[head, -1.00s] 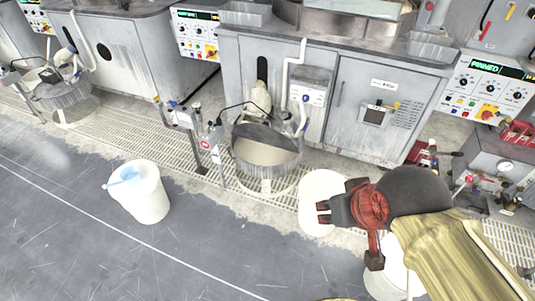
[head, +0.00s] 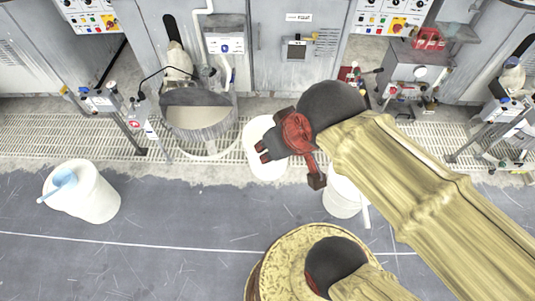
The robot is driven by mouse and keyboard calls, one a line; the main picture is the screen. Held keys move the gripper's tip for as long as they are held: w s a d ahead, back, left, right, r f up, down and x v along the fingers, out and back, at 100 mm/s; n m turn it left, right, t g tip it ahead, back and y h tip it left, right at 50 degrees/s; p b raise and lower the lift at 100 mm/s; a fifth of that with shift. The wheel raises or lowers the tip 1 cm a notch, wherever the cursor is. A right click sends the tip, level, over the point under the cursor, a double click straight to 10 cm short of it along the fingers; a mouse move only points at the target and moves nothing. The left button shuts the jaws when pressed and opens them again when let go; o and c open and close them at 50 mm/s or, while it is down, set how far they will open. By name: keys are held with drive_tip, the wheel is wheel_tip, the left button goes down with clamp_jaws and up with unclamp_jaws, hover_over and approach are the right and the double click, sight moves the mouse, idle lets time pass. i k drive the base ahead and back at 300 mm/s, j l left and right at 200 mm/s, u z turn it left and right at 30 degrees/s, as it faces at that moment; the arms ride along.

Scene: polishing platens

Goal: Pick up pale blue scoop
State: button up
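The pale blue scoop (head: 62,179) lies across the top of a white bucket (head: 91,193) on the floor at the left of the head view. Its handle end sticks out past the left of the rim. My gripper (head: 262,151) is well to the right of that bucket, in front of a second white container (head: 260,166). Its dark fingers point left, and a small gap shows between the tips. Nothing shows between them. My gripper is far from the scoop.
A grey tub (head: 197,119) of pale slurry stands behind, beside a post with a red label (head: 138,122). Another white bucket (head: 341,197) stands below my arm. Grey machine cabinets line the back. The grey floor (head: 170,215) between the scoop's bucket and my arm is clear.

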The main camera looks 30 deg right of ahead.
sight(65, 179)
drive_tip(key=u, duration=1.35)
drive_tip(key=i+j+z, duration=0.1)
drive_tip(key=z, duration=0.55)
drive_tip(key=i+j+z, duration=0.45)
drive_tip(key=j, duration=0.3)
drive_tip(key=j+z, duration=0.25)
drive_tip(key=j, duration=0.15)
drive_tip(key=i+j+z, duration=0.25)
drive_tip(key=j, duration=0.25)
drive_tip(key=i+j, duration=0.1)
drive_tip(key=j, duration=0.65)
drive_tip(key=i+j, duration=0.1)
drive_tip(key=j, duration=0.65)
drive_tip(key=j+z, duration=0.1)
drive_tip(key=j, duration=0.65)
drive_tip(key=i, duration=0.05)
